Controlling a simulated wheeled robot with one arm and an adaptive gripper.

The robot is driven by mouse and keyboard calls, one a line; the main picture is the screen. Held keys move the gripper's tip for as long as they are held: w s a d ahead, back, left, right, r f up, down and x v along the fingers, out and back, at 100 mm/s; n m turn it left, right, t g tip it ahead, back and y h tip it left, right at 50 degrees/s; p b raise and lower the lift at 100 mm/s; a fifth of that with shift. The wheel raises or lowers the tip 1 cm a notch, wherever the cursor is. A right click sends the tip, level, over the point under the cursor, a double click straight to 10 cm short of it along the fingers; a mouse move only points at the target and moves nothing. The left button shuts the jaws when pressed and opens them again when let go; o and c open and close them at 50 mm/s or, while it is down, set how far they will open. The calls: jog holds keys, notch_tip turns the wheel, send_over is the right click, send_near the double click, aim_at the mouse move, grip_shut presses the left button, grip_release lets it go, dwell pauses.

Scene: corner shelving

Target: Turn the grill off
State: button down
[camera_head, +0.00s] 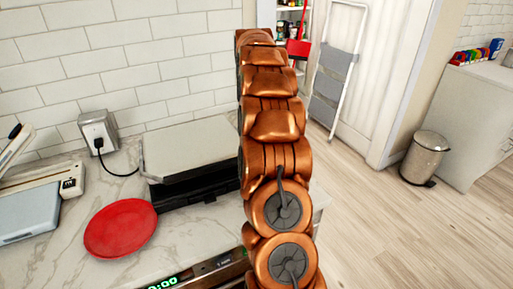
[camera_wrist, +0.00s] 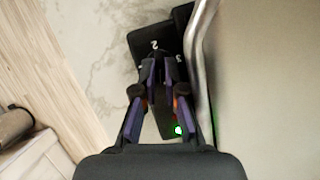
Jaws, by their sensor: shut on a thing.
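The grill (camera_head: 190,150) sits on the counter against the tiled wall, with a pale flat lid and a black base. My copper arm hides its right end. In the wrist view, its black control panel (camera_wrist: 145,40) shows white dial numbers and a lit green light (camera_wrist: 178,130). My gripper (camera_wrist: 160,72) is over this panel, its fingertips shut on the grill's knob at the dial. The knob is mostly hidden between the fingers. The metal edge of the grill (camera_wrist: 203,45) runs close beside the right finger. In the head view my gripper is hidden behind the arm.
A red plate (camera_head: 120,229) lies on the counter in front of the grill. A wall socket (camera_head: 98,131) holds a black plug and cord. A blue-grey scale-like device (camera_head: 28,210) is at left. A bin (camera_head: 425,158) and a ladder (camera_head: 338,65) stand on the floor at right.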

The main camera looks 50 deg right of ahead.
jog(key=c, duration=1.2)
grip_release()
jog(key=shift+c, duration=0.2)
jog(key=shift+w+a, duration=0.1)
jog(key=shift+r, duration=0.1)
